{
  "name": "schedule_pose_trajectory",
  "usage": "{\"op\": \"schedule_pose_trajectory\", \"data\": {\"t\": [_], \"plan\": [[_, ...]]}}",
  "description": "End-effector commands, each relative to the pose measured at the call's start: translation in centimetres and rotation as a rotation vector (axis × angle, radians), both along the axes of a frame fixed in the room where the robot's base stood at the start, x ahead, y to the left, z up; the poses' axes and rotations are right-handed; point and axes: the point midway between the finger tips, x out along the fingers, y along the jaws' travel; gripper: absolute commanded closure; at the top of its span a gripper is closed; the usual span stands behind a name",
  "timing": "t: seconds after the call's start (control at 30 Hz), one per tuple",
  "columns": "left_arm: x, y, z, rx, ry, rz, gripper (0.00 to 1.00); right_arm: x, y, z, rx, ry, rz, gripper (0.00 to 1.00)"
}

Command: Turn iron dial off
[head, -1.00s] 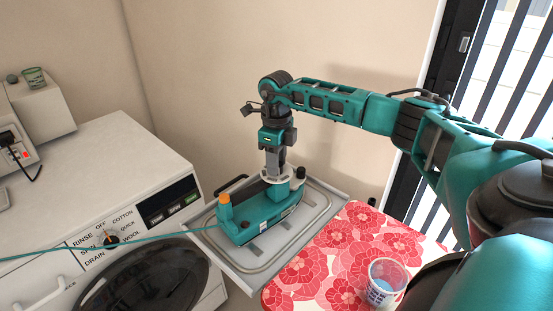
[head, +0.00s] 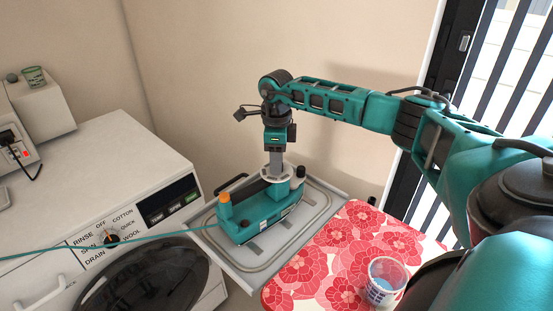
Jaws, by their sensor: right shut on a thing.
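The teal iron (head: 262,213) lies on a grey metal tray, with an orange cap (head: 224,197) at its left end and a dark handle along its top. A pale round dial (head: 290,171) sits on its top near the right end. My right gripper (head: 276,172) points straight down from above and is shut on the dial, whose face it partly hides. The dial's markings are too small to read. My left gripper is out of view.
The tray (head: 331,220) stands between a white washing machine (head: 100,170) and a red floral surface (head: 335,250) holding a cup (head: 384,281). A teal cord (head: 165,236) runs left from the iron across the washer's front. A wall stands behind.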

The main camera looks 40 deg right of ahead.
Motion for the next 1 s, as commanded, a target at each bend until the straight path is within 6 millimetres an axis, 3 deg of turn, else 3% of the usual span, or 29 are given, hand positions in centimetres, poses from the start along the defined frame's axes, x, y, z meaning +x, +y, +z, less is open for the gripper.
{"op": "schedule_pose_trajectory", "data": {"t": [0.13,0.17,0.4,0.77,1.0], "plan": [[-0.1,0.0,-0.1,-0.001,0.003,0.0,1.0,0.0,0.0,0.1,-0.001,-0.002,0.001,0.95],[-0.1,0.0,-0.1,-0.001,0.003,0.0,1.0,0.0,0.0,0.1,-0.001,-0.002,0.001,0.63],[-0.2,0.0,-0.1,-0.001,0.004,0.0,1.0,0.0,0.0,0.0,-0.001,-0.001,0.0,0.4],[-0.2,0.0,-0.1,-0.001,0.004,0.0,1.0,0.0,0.0,0.7,0.0,-0.001,-0.001,0.39],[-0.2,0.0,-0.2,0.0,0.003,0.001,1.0,0.1,0.0,5.2,0.0,-0.006,-0.001,0.39]]}}
